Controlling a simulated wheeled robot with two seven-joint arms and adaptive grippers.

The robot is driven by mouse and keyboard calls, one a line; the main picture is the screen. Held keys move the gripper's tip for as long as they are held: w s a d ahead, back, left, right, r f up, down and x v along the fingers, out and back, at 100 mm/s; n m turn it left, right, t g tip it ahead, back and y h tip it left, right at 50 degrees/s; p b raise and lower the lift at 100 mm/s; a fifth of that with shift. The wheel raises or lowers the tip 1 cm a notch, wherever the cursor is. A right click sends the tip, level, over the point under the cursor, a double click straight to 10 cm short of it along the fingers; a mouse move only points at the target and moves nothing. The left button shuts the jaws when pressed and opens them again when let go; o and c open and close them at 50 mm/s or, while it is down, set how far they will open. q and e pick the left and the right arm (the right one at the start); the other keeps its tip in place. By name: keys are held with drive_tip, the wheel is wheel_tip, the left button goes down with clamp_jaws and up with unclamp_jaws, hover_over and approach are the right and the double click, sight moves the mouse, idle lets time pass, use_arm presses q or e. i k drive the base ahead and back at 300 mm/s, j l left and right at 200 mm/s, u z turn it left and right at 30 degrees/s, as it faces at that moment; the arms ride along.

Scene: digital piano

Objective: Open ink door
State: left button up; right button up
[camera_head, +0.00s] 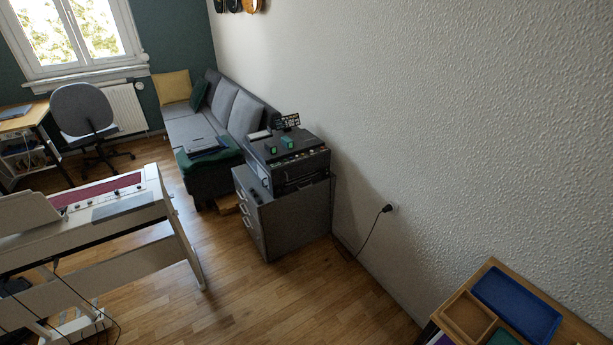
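A dark printer (305,168) stands on a grey drawer cabinet (288,222) against the white wall, near the middle of the view. Small green items (288,143) and a black-and-white patterned item (287,122) are on top of it. A row of small controls runs along its upper front edge. The printer is small in the view, so I cannot make out the ink door or whether it is open or shut. Neither of my grippers is in view.
A white digital piano (120,200) stands at the left. A grey sofa (190,128) and office chair (83,110) are behind. A black cable runs from the wall socket (390,207) to the floor. A wooden tray (467,318) is at lower right. Wooden floor (270,300) before the cabinet is clear.

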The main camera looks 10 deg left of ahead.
sight(286, 174)
drive_tip(key=i+j+z, duration=0.15)
drive_tip(key=j+z, duration=0.25)
drive_tip(key=j, duration=0.25)
drive_tip(key=i+j+z, duration=0.1)
drive_tip(key=j+z, duration=0.25)
drive_tip(key=j, duration=0.3)
